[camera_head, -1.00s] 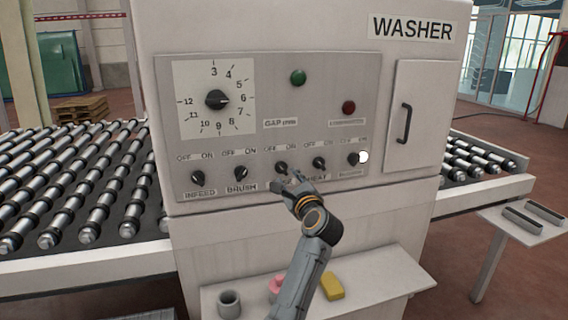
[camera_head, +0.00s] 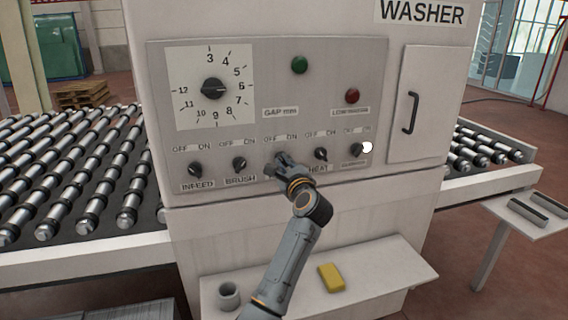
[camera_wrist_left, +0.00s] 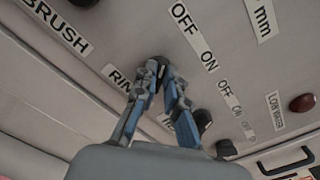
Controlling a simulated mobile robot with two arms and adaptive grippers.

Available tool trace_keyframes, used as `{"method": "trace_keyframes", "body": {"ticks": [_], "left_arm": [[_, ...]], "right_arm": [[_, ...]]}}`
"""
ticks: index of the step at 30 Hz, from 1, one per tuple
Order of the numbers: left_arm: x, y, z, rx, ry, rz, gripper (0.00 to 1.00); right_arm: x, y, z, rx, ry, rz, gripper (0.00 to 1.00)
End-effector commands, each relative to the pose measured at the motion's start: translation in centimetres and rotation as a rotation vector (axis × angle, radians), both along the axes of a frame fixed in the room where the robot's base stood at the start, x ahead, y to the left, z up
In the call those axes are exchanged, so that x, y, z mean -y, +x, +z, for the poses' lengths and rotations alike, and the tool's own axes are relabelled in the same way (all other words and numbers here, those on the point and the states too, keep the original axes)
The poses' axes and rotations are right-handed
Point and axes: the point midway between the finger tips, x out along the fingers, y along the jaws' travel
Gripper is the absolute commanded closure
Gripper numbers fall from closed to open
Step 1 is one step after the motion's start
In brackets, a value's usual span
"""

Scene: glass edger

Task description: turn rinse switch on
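The rinse switch (camera_wrist_left: 161,60) is the dark knob between the BRUSH and HEAT knobs on the washer's grey panel. In the wrist view it shows at the fingertips of my left gripper (camera_wrist_left: 160,72), beside a partly hidden label starting "RIN". The fingers converge closely on the knob and appear shut on it. In the head view my left gripper (camera_head: 280,161) covers the switch, so its pointer direction is hidden. The OFF and ON labels (camera_head: 280,138) sit just above it. My right gripper is not in view.
The infeed knob (camera_head: 197,170), brush knob (camera_head: 239,164), heat knob (camera_head: 320,154) and rightmost knob (camera_head: 356,150) flank the gripper closely. A shelf (camera_head: 390,268) below holds a grey cup (camera_head: 229,295) and yellow block (camera_head: 331,278). Roller conveyors (camera_head: 75,185) extend sideways.

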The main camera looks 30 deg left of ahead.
Motion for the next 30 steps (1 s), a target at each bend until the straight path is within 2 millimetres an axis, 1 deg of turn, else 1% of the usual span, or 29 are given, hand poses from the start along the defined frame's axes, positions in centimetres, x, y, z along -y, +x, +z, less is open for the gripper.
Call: {"method": "trace_keyframes", "body": {"ticks": [5,14,20,30], "left_arm": [[0.0,0.0,0.0,-0.005,0.003,0.000,1.00],[0.1,0.1,0.1,-0.088,0.070,0.000,1.00],[0.1,0.1,0.3,-0.209,0.173,-0.001,1.00],[0.3,0.3,0.4,-0.454,0.383,-0.001,1.00]], "right_arm": [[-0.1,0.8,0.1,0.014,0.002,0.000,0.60],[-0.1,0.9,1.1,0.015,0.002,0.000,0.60],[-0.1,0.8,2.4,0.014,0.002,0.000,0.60],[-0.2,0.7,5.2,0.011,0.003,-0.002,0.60]]}}
